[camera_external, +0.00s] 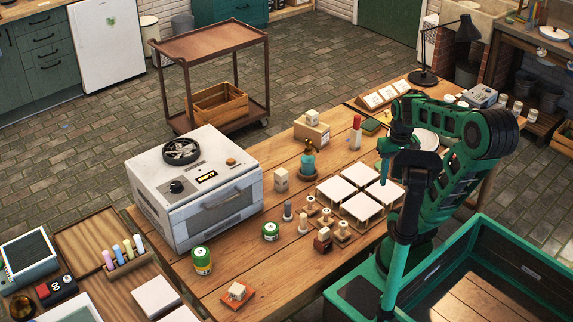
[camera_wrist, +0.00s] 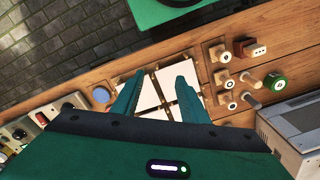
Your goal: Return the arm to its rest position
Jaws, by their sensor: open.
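My gripper (camera_wrist: 160,75) is open in the wrist view, with its two green fingers spread and nothing between them. It hangs over a group of white square tiles (camera_wrist: 150,95) on the table. The same white tiles (camera_external: 362,208) lie on wooden supports to the left of the arm. My arm's links hide part of the table behind them.
A white oven-like box (camera_external: 205,205) stands at the table's left. A black lamp (camera_external: 424,76) is at the far end. The wooden table (camera_external: 290,275) has bare room at the front.

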